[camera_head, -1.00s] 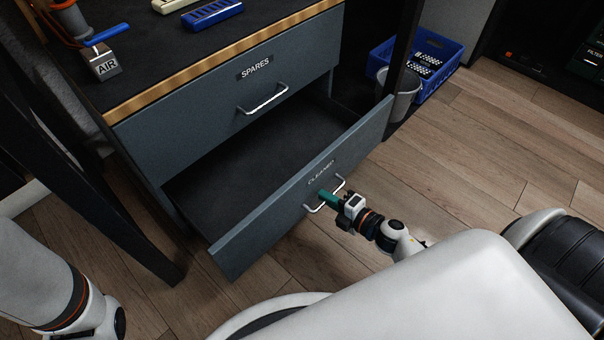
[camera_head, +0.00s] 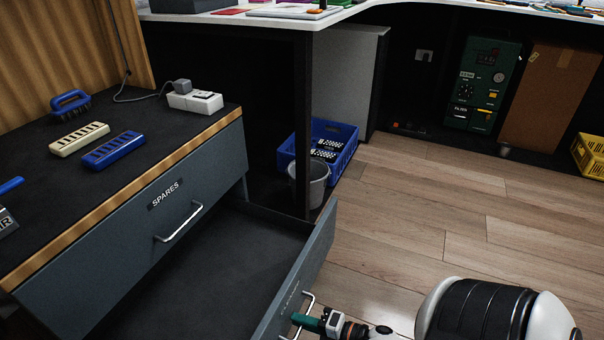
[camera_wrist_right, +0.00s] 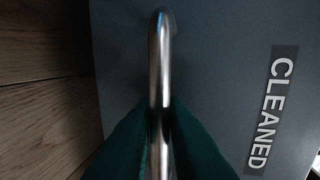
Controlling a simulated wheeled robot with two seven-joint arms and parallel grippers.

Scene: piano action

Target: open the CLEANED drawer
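The CLEANED drawer (camera_head: 318,255) stands pulled well out below the SPARES drawer, and its dark inside looks empty. Its label (camera_wrist_right: 270,112) and metal handle (camera_wrist_right: 160,60) fill the right wrist view. The handle also shows in the head view (camera_head: 308,300). My right gripper (camera_head: 304,322) is at this handle; in the right wrist view its green fingers (camera_wrist_right: 160,125) lie one on each side of the bar, closed on it. My left gripper is not in view.
The SPARES drawer (camera_head: 130,225) is shut under the bench top. A grey bin (camera_head: 310,186) and blue crate (camera_head: 333,150) stand beyond the open drawer. A green FILTER unit (camera_head: 482,85) is farther back. Wooden floor (camera_head: 420,210) is clear on the right.

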